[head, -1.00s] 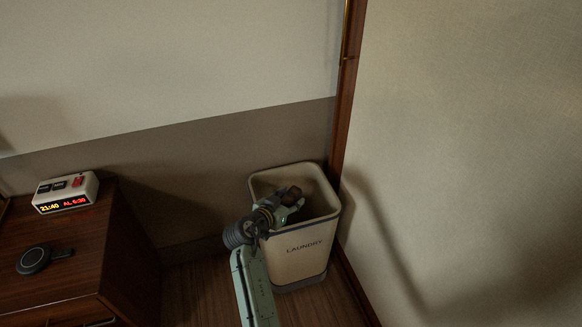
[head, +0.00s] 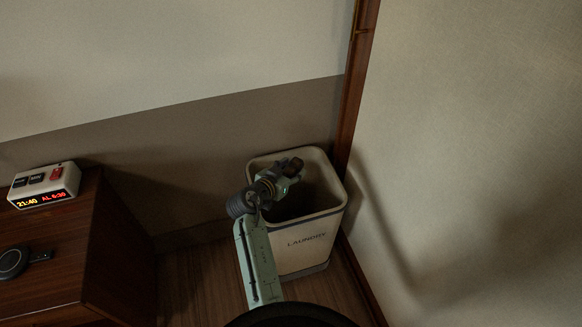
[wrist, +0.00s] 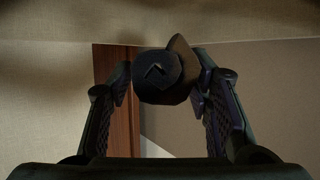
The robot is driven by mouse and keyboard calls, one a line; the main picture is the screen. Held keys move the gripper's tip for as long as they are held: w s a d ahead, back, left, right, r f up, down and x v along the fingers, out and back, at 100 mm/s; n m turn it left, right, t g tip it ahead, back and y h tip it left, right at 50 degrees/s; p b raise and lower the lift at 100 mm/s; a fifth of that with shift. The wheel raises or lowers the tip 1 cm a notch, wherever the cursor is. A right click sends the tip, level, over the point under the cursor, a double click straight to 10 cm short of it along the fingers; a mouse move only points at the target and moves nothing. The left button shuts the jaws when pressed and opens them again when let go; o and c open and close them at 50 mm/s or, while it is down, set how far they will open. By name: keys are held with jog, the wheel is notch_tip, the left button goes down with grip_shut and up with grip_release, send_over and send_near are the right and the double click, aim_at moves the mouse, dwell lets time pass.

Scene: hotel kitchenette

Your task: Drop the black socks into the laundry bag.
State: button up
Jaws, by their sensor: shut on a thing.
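The laundry bag (head: 303,259) is a cream, open-topped square container marked LAUNDRY, standing in the corner in the head view. My gripper (head: 284,176) is over the back left part of its opening. The black socks (wrist: 160,78) are a dark rolled bundle with a light chevron mark, between my fingertips in the wrist view. My gripper (wrist: 166,92) is shut on them. In the head view a small dark brown bundle (head: 294,164) shows at the gripper's tip. The bag's inside is dark, and its contents cannot be made out.
A wooden cabinet (head: 60,262) stands at the left with a clock (head: 44,186) and a round black device (head: 13,262) on top. A wooden post (head: 354,100) and walls close in behind and right of the bag. Some floor (head: 195,275) is clear between cabinet and bag.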

aim_at(291, 167)
jog(key=shift+f+b, duration=0.45)
jog(key=shift+f, duration=0.8)
jog(key=o, duration=1.2)
jog(key=shift+r, duration=0.1)
notch_tip(291, 167, up, 10)
jog(key=shift+f, duration=0.1)
